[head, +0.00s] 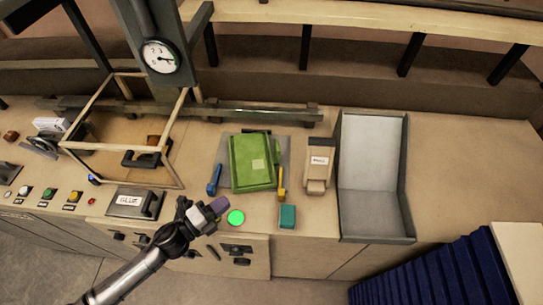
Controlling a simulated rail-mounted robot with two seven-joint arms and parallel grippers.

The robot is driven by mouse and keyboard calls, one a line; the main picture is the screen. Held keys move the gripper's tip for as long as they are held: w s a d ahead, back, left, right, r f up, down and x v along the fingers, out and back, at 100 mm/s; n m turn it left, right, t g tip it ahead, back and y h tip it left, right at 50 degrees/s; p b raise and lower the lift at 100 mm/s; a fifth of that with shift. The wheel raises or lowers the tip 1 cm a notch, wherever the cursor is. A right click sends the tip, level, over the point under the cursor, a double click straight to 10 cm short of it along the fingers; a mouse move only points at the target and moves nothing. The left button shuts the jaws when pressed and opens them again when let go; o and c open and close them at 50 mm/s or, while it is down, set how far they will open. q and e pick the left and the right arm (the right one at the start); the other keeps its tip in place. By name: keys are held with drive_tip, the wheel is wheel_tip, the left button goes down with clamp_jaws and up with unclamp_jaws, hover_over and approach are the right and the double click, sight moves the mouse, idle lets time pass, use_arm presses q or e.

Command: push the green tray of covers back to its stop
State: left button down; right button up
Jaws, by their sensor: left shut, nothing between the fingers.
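The green tray (238,183) sits on a grey plate (284,147) in the middle of the worktop. A flat green piece with a paler square lies in it, perhaps the covers. My left gripper (217,207) is shut and empty, its purplish tip low at the worktop's front edge. It is in front of the tray and a little left of it, apart from it, beside a lit green round button (236,217). My right gripper is not in view.
A blue lever (213,182) and a yellow lever (282,183) flank the tray. A teal block (287,216), a tan labelled box (318,168) and a grey metal chute (371,212) stand right. A glue box (135,202) and wooden frame (118,148) stand left. A rail (230,113) runs behind.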

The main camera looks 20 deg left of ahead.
use_arm(q)
drive_tip(key=p, duration=0.3)
approach(277, 150)
drive_tip(key=d, duration=0.2)
drive_tip(key=w+d, duration=0.1)
drive_tip(key=d, duration=0.2)
drive_tip(key=shift+w+d, duration=0.1)
drive_tip(key=shift+d, duration=0.15)
drive_tip(key=w, duration=0.3)
drive_tip(key=shift+a, duration=0.2)
drive_tip(key=shift+w+a, duration=0.2)
drive_tip(key=shift+w, duration=0.45)
drive_tip(key=shift+w, duration=0.1)
drive_tip(key=shift+w+a+f+b, duration=0.1)
drive_tip(key=shift+w+a+b, duration=0.1)
drive_tip(key=shift+w+b, duration=0.2)
drive_tip(key=shift+w+a+f+b, duration=0.1)
drive_tip(key=shift+w+a+b, duration=0.15)
drive_tip(key=shift+w, duration=0.25)
drive_tip(key=shift+r, duration=0.1)
